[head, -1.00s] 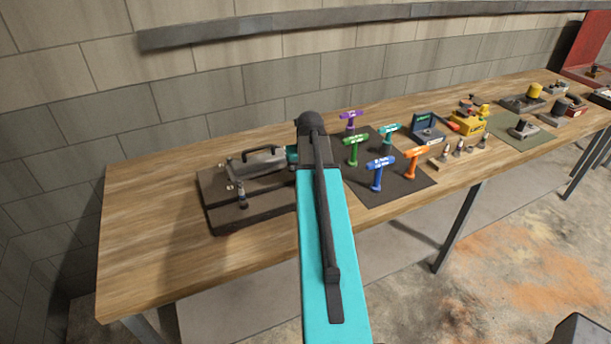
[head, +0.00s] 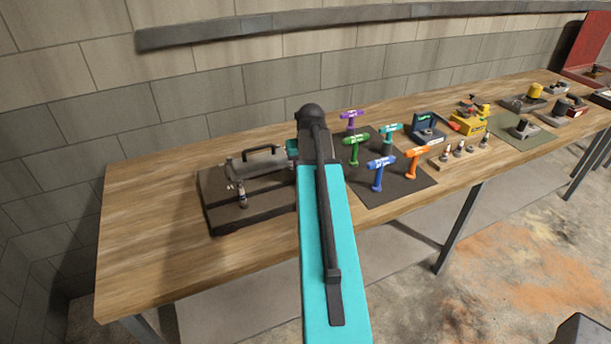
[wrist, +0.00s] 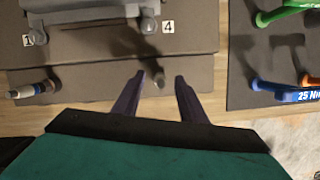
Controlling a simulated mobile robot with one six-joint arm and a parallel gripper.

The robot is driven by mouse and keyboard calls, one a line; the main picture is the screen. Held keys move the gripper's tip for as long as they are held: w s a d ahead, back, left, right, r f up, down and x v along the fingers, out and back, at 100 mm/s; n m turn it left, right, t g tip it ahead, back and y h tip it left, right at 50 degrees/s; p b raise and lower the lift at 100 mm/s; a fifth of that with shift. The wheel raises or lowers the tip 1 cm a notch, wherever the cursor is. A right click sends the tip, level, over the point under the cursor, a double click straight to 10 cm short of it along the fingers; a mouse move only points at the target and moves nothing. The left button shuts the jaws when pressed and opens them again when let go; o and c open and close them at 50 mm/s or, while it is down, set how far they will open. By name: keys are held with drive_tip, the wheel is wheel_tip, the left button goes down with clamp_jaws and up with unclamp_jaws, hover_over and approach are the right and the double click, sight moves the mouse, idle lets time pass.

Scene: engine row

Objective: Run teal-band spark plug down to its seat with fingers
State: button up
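My gripper (wrist: 160,79) is open in the wrist view, its two dark fingers apart above the front of the dark base (wrist: 190,60). A spark plug (wrist: 34,90) with a pale body and a bluish band stands at the left, near label 1, clear of the fingers. It stands in front of the grey engine (head: 262,164) in the head view too (head: 242,192). No band is clearly teal.
Several T-handled tools, among them a blue one (head: 378,174) and an orange one (head: 416,164), stand on a dark mat (head: 400,190) to the right. The bench's left end (head: 150,220) is clear.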

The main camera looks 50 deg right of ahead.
drive_tip(key=b+v, duration=0.3)
drive_tip(key=v, duration=0.8)
drive_tip(key=shift+r, duration=0.3)
drive_tip(key=shift+s, duration=0.15)
drive_tip(key=shift+c, duration=0.4)
